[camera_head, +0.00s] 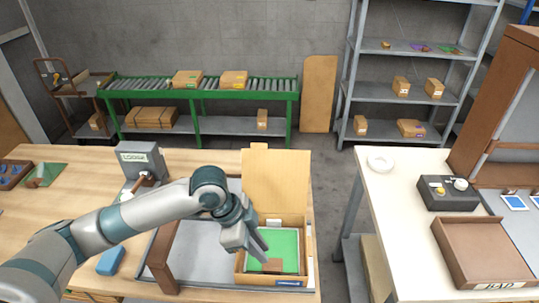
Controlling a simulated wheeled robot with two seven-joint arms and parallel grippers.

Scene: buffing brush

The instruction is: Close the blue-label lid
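A wooden box (240,268) stands on the left workbench with its lid (276,185) swung up and leaning back at the far side. A blue label (289,283) is on the box's front wall at the right. A green surface with a small brown piece shows inside. My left gripper (254,252) reaches in from the left and hangs over the left part of the box opening, in front of the raised lid. Its fingers look spread apart, with nothing seen between them. The gripper and wrist hide part of the box's left side. My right gripper is not in view.
A grey device (142,163) with a brown lever stands left of the box, near a brown upright bar (163,256). A blue block (112,260) lies at the bench front. A gap separates the right table (395,205), which holds a white ring and a brown tray (482,250).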

